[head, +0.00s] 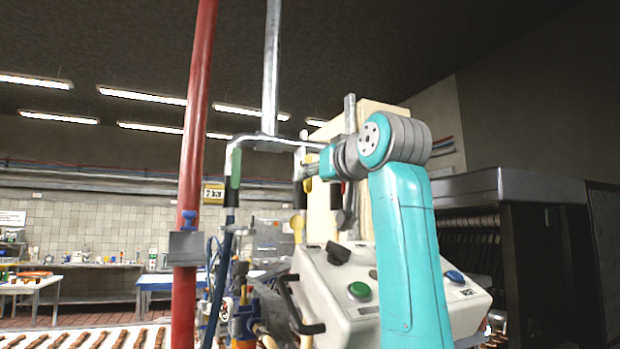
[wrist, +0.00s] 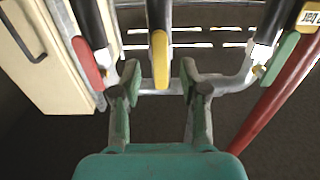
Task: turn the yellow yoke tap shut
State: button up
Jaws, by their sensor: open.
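The yellow tap handle (wrist: 160,58) hangs along a black hose end on the silver yoke pipe (wrist: 225,84). In the wrist view it lies between the two fingertips of my gripper (wrist: 159,82), which is open, with a gap on each side. In the head view my gripper (head: 311,164) is at the yoke's right part, and only a small piece of the yellow handle (head: 308,185) shows beside it. How deep the handle sits between the fingers I cannot tell.
A red handle (wrist: 88,65) is close left of my gripper, and a green handle (wrist: 279,58) is to the right. A red pole (head: 196,120) stands left of the yoke. A cream panel (head: 375,115) is behind, and a control box (head: 330,290) with buttons is below.

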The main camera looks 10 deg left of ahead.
jog(key=shift+x, duration=1.7)
grip_shut()
